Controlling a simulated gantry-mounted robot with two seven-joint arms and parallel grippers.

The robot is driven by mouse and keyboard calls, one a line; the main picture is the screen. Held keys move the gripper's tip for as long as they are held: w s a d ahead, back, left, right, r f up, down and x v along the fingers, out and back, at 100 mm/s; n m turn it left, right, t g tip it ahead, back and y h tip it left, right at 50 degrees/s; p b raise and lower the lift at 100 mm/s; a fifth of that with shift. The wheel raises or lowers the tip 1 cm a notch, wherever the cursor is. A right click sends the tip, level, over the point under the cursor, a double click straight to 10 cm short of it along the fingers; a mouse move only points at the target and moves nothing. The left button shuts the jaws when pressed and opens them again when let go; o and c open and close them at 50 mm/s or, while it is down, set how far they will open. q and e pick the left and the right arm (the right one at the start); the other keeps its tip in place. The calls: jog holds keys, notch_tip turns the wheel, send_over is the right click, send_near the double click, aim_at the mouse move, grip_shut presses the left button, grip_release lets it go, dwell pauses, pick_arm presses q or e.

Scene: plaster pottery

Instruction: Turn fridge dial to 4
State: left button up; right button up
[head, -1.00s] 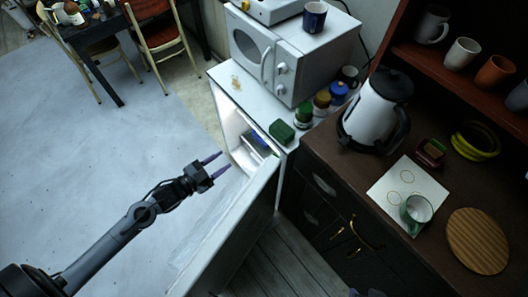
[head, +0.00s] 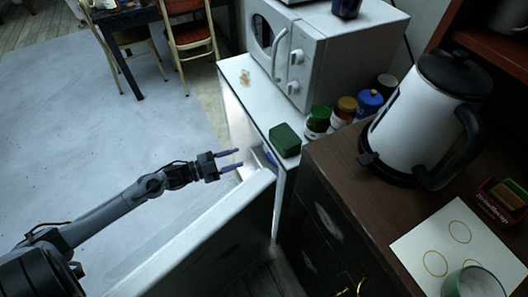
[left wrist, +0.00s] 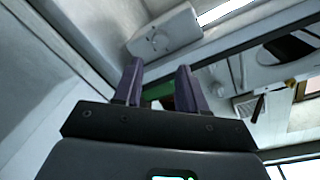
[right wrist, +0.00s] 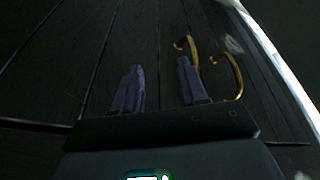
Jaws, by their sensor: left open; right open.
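The open fridge stands in the head view, its white top (head: 237,72) under the microwave and its door (head: 205,232) swung out toward me. My left gripper (head: 240,159) is open and empty, its fingertips at the fridge opening, above the door's inner side. In the left wrist view, a white housing (left wrist: 180,28) is fixed inside the fridge. A small round dial (left wrist: 158,42) shows on it, beyond the open fingers (left wrist: 159,70) and apart from them. The dial's numbers are too small to read. My right gripper (right wrist: 158,75) is open and empty in the right wrist view.
A microwave (head: 335,50), green block (head: 285,140) and several jars stand on the fridge. A kettle (head: 420,115) and a white sheet (head: 425,235) are on the dark counter right. Gold handles (right wrist: 225,70) are near my right fingers.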

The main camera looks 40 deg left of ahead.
aim_at(265, 149)
pick_arm(q)
jog(key=b+x, duration=0.2)
jog(key=x, duration=0.6)
jog(key=shift+w+d, duration=0.1)
jog(key=shift+w, duration=0.05)
jog(key=shift+w+d+b, duration=0.3)
jog(key=shift+w+b, duration=0.05)
jog(key=shift+w, duration=0.1)
grip_shut()
